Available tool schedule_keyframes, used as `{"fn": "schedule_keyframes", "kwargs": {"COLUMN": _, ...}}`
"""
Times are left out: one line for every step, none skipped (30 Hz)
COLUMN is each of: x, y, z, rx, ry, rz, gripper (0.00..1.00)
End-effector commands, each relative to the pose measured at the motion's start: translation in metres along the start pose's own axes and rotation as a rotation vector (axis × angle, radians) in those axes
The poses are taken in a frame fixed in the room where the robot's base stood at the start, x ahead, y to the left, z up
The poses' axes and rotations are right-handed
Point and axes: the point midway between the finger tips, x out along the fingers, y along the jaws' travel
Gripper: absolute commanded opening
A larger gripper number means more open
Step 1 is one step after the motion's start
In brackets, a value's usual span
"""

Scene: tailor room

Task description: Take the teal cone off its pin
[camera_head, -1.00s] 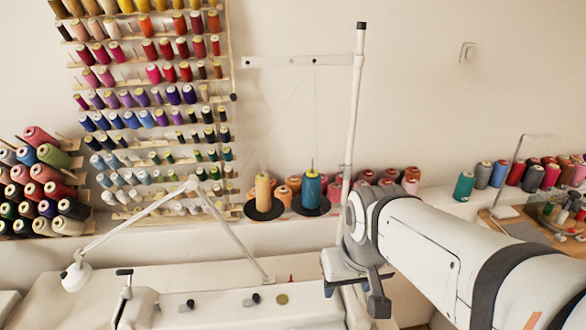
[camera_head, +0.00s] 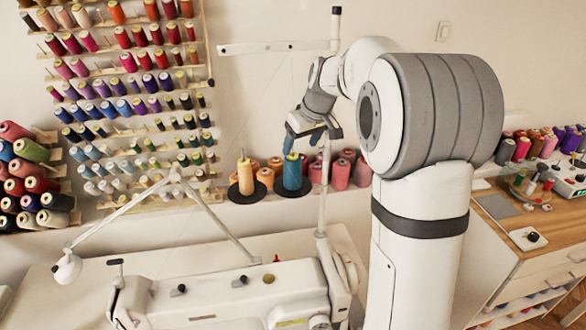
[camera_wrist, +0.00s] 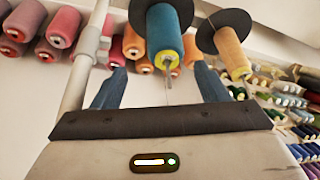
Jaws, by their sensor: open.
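The teal cone (camera_head: 292,174) stands upright on a black disc (camera_head: 293,191) of the thread stand behind the sewing machine. In the wrist view the teal cone (camera_wrist: 165,32) hangs upside down in the picture, its yellow top and thin pin pointing toward me. My gripper (camera_head: 306,142) is open and empty, just above the cone's top in the head view. In the wrist view the two blue fingers of my gripper (camera_wrist: 160,72) lie left and right of the cone's top end and pin. Whether they touch the cone cannot be told.
A tan cone (camera_head: 245,177) stands on its own disc close to the left. The stand's white pole (camera_head: 323,190) rises just to the right. Several pink and orange cones (camera_head: 341,172) line the ledge behind. The sewing machine (camera_head: 230,290) and lamp arm (camera_head: 120,215) are in front.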

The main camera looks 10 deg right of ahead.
Motion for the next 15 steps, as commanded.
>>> {"fn": "schedule_keyframes", "kwargs": {"x": 0.006, "y": 0.0, "z": 0.0, "rx": 0.0, "ry": -0.002, "rz": -0.001, "gripper": 0.68}}
{"fn": "schedule_keyframes", "kwargs": {"x": 0.009, "y": -0.001, "z": 0.0, "rx": -0.001, "ry": -0.002, "rz": -0.001, "gripper": 0.68}}
{"fn": "schedule_keyframes", "kwargs": {"x": 0.014, "y": -0.001, "z": 0.001, "rx": -0.001, "ry": -0.002, "rz": -0.001, "gripper": 0.68}}
{"fn": "schedule_keyframes", "kwargs": {"x": 0.017, "y": -0.001, "z": 0.001, "rx": -0.001, "ry": -0.002, "rz": -0.001, "gripper": 0.68}}
{"fn": "schedule_keyframes", "kwargs": {"x": 0.02, "y": -0.002, "z": 0.001, "rx": -0.001, "ry": -0.003, "rz": -0.001, "gripper": 0.68}}
{"fn": "schedule_keyframes", "kwargs": {"x": 0.024, "y": -0.003, "z": 0.002, "rx": -0.001, "ry": -0.004, "rz": -0.002, "gripper": 0.68}}
{"fn": "schedule_keyframes", "kwargs": {"x": 0.028, "y": -0.003, "z": 0.002, "rx": -0.001, "ry": -0.003, "rz": -0.001, "gripper": 0.68}}
{"fn": "schedule_keyframes", "kwargs": {"x": 0.031, "y": -0.004, "z": 0.003, "rx": -0.001, "ry": -0.004, "rz": -0.001, "gripper": 0.68}}
{"fn": "schedule_keyframes", "kwargs": {"x": 0.037, "y": -0.006, "z": 0.003, "rx": -0.001, "ry": -0.004, "rz": -0.001, "gripper": 0.68}}
{"fn": "schedule_keyframes", "kwargs": {"x": 0.042, "y": -0.007, "z": 0.004, "rx": 0.0, "ry": -0.005, "rz": -0.002, "gripper": 0.68}}
{"fn": "schedule_keyframes", "kwargs": {"x": 0.047, "y": -0.008, "z": 0.005, "rx": 0.0, "ry": -0.005, "rz": -0.002, "gripper": 0.68}}
{"fn": "schedule_keyframes", "kwargs": {"x": 0.053, "y": -0.008, "z": 0.005, "rx": 0.001, "ry": -0.004, "rz": -0.001, "gripper": 0.68}}
{"fn": "schedule_keyframes", "kwargs": {"x": 0.057, "y": -0.007, "z": 0.005, "rx": 0.001, "ry": -0.003, "rz": -0.001, "gripper": 0.68}}
{"fn": "schedule_keyframes", "kwargs": {"x": 0.061, "y": -0.007, "z": 0.005, "rx": 0.002, "ry": -0.003, "rz": 0.0, "gripper": 0.68}}
{"fn": "schedule_keyframes", "kwargs": {"x": 0.065, "y": -0.007, "z": 0.005, "rx": 0.002, "ry": -0.003, "rz": 0.0, "gripper": 0.68}}
